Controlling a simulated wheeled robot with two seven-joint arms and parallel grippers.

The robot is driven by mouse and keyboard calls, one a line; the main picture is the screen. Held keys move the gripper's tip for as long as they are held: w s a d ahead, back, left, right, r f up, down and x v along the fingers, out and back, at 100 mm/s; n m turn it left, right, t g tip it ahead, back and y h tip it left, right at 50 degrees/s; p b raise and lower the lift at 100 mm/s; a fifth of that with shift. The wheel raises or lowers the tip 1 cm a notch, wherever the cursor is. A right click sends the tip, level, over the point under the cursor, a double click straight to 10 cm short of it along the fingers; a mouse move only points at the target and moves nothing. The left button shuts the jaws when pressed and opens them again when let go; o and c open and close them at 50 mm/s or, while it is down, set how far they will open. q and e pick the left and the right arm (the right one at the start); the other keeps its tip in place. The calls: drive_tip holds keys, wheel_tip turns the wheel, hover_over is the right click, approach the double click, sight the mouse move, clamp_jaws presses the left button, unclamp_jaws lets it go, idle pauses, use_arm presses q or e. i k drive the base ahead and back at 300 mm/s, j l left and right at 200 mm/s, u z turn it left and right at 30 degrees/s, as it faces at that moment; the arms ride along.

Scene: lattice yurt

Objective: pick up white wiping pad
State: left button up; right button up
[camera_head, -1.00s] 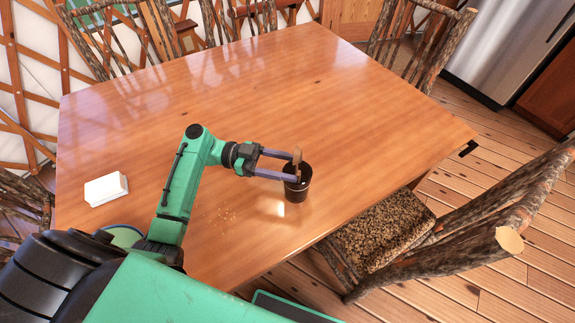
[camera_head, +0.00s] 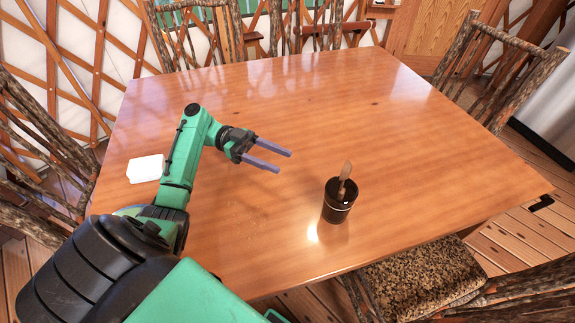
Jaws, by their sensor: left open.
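The white wiping pad (camera_head: 145,169) lies on the table's left part, just left of my left forearm, which hides part of its right side. My left gripper (camera_head: 284,161) is open and empty above the middle of the table, to the right of the pad and well apart from it. Its two fingers point right. My right gripper is not in view.
A dark cup (camera_head: 337,208) with a wooden-handled tool (camera_head: 345,172) in it stands on the wooden table (camera_head: 390,130) right of my left gripper. Chairs (camera_head: 500,70) stand around the table. The table's far middle is clear.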

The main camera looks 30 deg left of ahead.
sight(149, 168)
drive_tip(key=k+l, duration=1.25)
